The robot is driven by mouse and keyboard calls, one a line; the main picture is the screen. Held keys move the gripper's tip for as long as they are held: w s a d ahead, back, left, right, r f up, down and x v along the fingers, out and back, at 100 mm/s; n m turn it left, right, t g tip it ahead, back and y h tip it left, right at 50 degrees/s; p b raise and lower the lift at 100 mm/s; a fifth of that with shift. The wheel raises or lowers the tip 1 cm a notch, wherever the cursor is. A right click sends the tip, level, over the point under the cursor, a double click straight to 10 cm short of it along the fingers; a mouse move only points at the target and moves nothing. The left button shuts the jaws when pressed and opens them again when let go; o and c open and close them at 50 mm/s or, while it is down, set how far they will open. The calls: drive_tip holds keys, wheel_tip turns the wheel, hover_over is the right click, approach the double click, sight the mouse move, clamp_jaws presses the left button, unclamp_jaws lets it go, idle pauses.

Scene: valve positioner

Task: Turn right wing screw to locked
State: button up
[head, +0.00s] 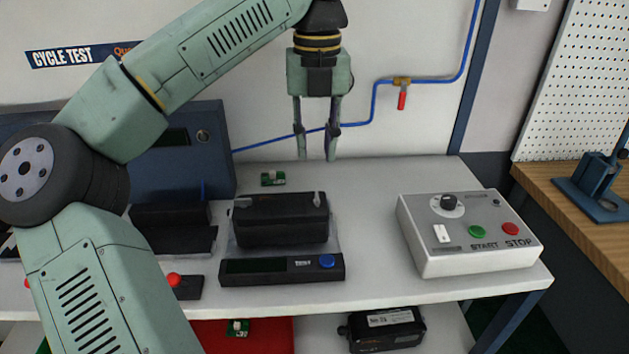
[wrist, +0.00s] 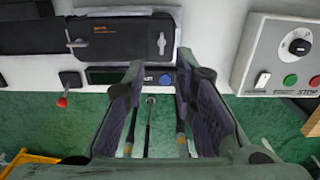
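The valve positioner is a black box (head: 280,226) on the white bench, and it also shows in the wrist view (wrist: 118,38). Its right wing screw (head: 317,199) is a small light-grey piece at the right end of the top. In the wrist view the right wing screw (wrist: 161,43) points up and down the picture. The left wing screw (head: 243,203) lies crosswise and also shows in the wrist view (wrist: 77,43). My gripper (head: 316,157) is open and empty, raised above and apart from the box. In the wrist view its fingertips (wrist: 161,64) are spread.
A dark front panel with a blue button (head: 327,261) sits before the box. A grey control box (head: 465,235) with START and STOP buttons stands to the right. A small green board (head: 273,179) lies behind. Bare bench (head: 370,225) separates positioner and control box.

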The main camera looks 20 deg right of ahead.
sight(317, 195)
wheel_tip(317, 195, down, 10)
drive_tip(key=shift+s+r+p, duration=0.1)
drive_tip(key=shift+r+p, duration=0.15)
drive_tip(key=shift+p, duration=0.5)
clamp_jaws()
